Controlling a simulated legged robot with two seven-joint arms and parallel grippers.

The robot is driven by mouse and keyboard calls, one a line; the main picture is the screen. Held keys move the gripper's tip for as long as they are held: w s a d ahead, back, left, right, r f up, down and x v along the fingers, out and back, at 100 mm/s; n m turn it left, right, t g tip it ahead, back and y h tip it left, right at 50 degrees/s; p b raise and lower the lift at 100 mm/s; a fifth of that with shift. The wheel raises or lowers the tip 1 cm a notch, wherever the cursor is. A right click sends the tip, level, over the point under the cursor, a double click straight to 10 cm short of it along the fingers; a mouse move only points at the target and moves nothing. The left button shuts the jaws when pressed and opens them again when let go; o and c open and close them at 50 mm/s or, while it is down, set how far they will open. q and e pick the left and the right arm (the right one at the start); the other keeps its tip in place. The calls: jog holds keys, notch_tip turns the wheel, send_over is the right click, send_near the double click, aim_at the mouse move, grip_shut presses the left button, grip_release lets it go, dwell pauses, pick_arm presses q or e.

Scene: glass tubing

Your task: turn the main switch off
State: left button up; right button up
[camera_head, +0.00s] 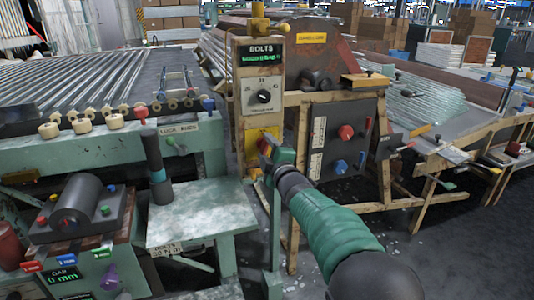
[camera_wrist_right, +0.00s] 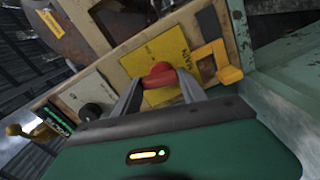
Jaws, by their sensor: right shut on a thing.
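The main switch (camera_wrist_right: 158,76) is a red knob on a yellow plate (camera_wrist_right: 160,50) with dark lettering, seen in the wrist view. My right gripper (camera_wrist_right: 160,82) is shut on the knob, one finger on each side of it. In the head view the yellow plate (camera_head: 252,138) is low on the tan control post, and my right gripper (camera_head: 266,146) is in front of it, hiding the knob. My left gripper is not in view.
Above the plate are a dial (camera_head: 264,97) and a green BOLTS display (camera_head: 262,55). A yellow bracket (camera_wrist_right: 217,60) is close beside the knob. A dark panel (camera_head: 342,140) with red and blue knobs stands to the right. A green bench (camera_head: 200,208) is at the left.

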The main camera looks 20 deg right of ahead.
jog(key=shift+a+f+n+b, duration=0.1)
jog(key=shift+f+n+b, duration=0.2)
jog(key=shift+n, duration=0.45)
jog(key=shift+a+f+n+b, duration=0.1)
jog(key=shift+n+b, duration=0.25)
jog(key=shift+n, duration=0.4)
jog(key=o, duration=1.4)
jog(key=shift+r, duration=0.15)
jog(key=shift+c, duration=0.2)
jog(key=shift+s+r, duration=0.1)
